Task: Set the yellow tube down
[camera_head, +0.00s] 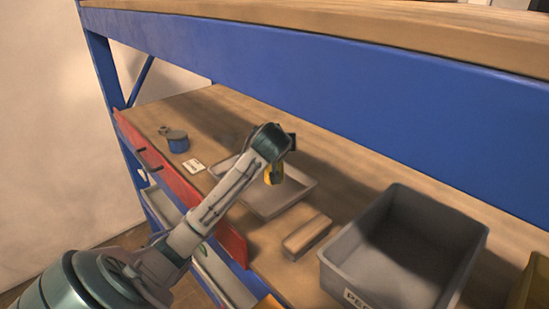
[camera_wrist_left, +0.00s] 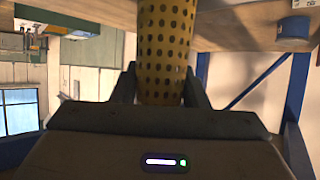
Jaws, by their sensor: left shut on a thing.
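The yellow tube (camera_wrist_left: 164,50) stands between the two fingers of my left gripper (camera_wrist_left: 160,85) in the left wrist view. It has rows of dark holes or dots, and its far end runs out of the picture. My left gripper is shut on it. In the head view, the lower part of the yellow tube (camera_head: 273,175) shows just below the wrist, over the shallow grey tray (camera_head: 290,198). I cannot tell whether the tube touches the tray. The fingers are mostly hidden there by the wrist. My right gripper is not in view.
A deep grey bin (camera_head: 335,262) stands on the wooden shelf to the right. A wooden block (camera_head: 306,236) lies between tray and bin. A blue round can (camera_head: 178,143) and a white card (camera_head: 193,166) lie to the left. A blue beam (camera_head: 330,80) spans above.

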